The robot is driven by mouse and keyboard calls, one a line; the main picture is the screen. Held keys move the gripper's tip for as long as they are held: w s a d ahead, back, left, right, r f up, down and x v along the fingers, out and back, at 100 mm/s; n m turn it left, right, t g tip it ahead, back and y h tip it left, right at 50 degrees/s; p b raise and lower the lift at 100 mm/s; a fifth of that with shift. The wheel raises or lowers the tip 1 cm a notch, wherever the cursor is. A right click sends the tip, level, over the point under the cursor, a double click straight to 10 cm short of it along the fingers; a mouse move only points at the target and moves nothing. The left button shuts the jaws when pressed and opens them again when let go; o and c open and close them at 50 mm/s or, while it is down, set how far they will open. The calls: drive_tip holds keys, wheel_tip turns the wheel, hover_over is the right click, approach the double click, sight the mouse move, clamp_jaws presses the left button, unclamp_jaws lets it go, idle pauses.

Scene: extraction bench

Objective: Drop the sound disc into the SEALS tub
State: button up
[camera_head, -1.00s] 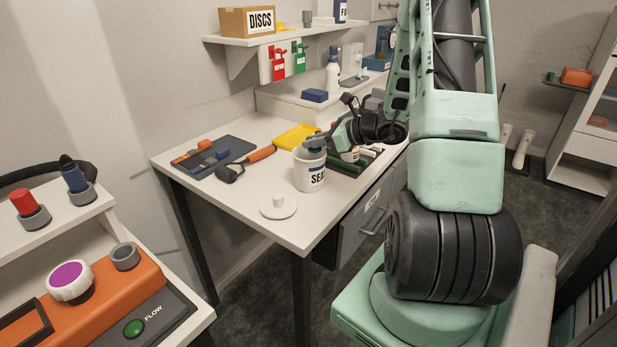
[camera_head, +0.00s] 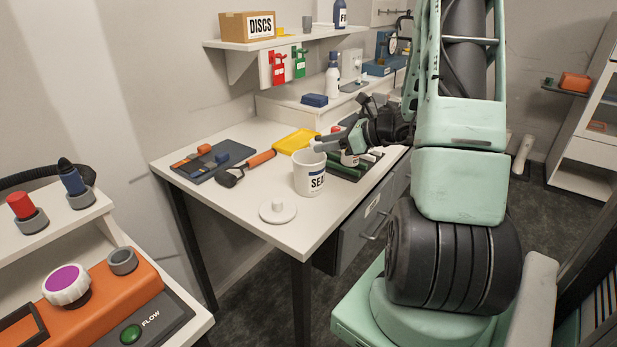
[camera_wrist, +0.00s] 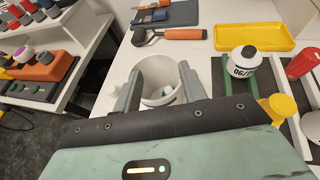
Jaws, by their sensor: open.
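The SEALS tub (camera_head: 307,180) is a white open cup with a dark-lettered label, partly readable, upright near the front of the bench. My gripper (camera_head: 321,143) is at the tub's upper right rim in the head view. In the wrist view my gripper (camera_wrist: 160,67) is open, its two grey fingers apart with the tub (camera_wrist: 155,74) showing between them. Small pale and bluish-grey pieces (camera_wrist: 168,92) show inside the tub; I cannot tell whether one is the sound disc. No disc shows between the fingers.

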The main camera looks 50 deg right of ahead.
drive_tip(key=b+v, duration=0.1)
drive_tip(key=v, duration=1.2)
drive_tip(key=shift+s, duration=0.15)
drive_tip(key=shift+d, duration=0.1)
drive_tip(key=w+a+f+n+g+y, duration=0.1)
drive_tip(key=w+a+n+g+y, duration=0.15)
drive_tip(key=a+n+g, duration=0.7)
drive_tip(key=w+a+f+n+g+y, duration=0.15)
drive_tip(key=w+a+n, duration=0.3)
drive_tip(key=a, duration=1.25)
drive_tip(key=s+a+n+h, duration=0.2)
drive_tip(key=s+a+n, duration=0.3)
drive_tip(key=a+n, duration=0.2)
drive_tip(key=s+a+f+n+g+h, duration=0.1)
drive_tip(key=s+a+n+h, duration=0.2)
drive_tip(key=s+a+n, duration=0.2)
drive_tip(key=s+a+n+h, duration=0.2)
drive_tip(key=s+a+n, duration=0.2)
drive_tip(key=a+n, duration=0.7)
drive_tip(key=n, duration=0.3)
drive_tip(key=shift+s+f+g+h, duration=0.35)
drive_tip(key=shift+s+g+h, duration=0.05)
drive_tip(key=shift+d, duration=0.1)
drive_tip(key=shift+c, duration=0.6)
